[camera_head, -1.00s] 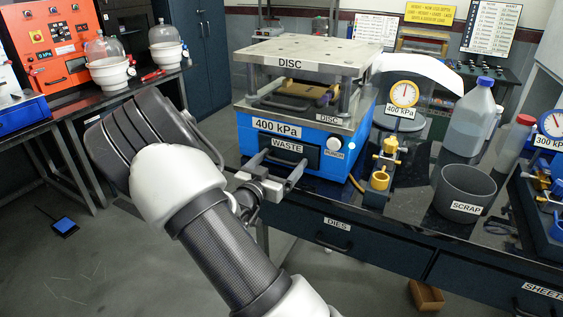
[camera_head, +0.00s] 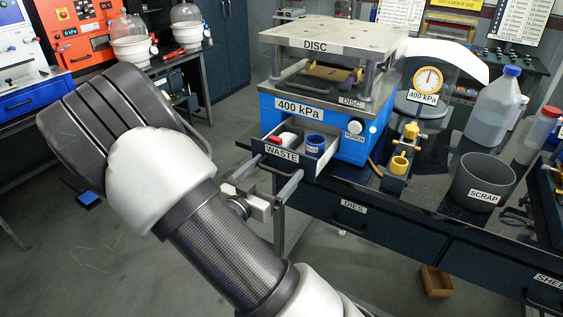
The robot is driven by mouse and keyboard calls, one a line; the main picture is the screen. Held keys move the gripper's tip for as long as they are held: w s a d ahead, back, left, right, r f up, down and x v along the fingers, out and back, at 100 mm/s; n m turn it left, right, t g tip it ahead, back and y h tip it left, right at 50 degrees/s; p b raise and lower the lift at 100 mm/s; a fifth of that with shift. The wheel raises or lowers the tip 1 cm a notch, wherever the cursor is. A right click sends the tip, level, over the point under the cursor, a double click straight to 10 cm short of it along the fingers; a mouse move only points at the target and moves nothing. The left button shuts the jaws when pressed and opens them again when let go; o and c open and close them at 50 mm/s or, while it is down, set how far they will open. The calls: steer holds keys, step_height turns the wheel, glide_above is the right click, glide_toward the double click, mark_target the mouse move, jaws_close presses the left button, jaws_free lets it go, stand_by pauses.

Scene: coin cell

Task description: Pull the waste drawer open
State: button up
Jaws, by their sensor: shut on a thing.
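The waste drawer (camera_head: 282,154), with a WASTE label on its front, stands pulled out of the blue press (camera_head: 340,143) marked 400 kPa. Inside the drawer I see a blue cup-like piece (camera_head: 315,145) and a white and red piece (camera_head: 287,138). My gripper (camera_head: 277,170) is in front of the drawer, shut on its handle. My arm comes in from the lower middle, and its grip on the bar is small and partly hard to make out.
A brass fixture (camera_head: 399,164) and a grey scrap bin (camera_head: 483,182) stand right of the press. The dies drawer (camera_head: 350,219) below is shut. A small brown box (camera_head: 437,281) lies on the floor. Open floor lies left of the bench.

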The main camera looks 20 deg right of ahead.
steer(key=shift+s+a+f, duration=0.1)
steer(key=shift+s+a, duration=0.05)
steer(key=shift+s, duration=0.25)
steer(key=o, duration=1.2)
steer(key=p+v, duration=0.1)
steer(key=v, duration=1.6)
steer(key=shift+s+a, duration=0.1)
steer(key=shift+a, duration=0.1)
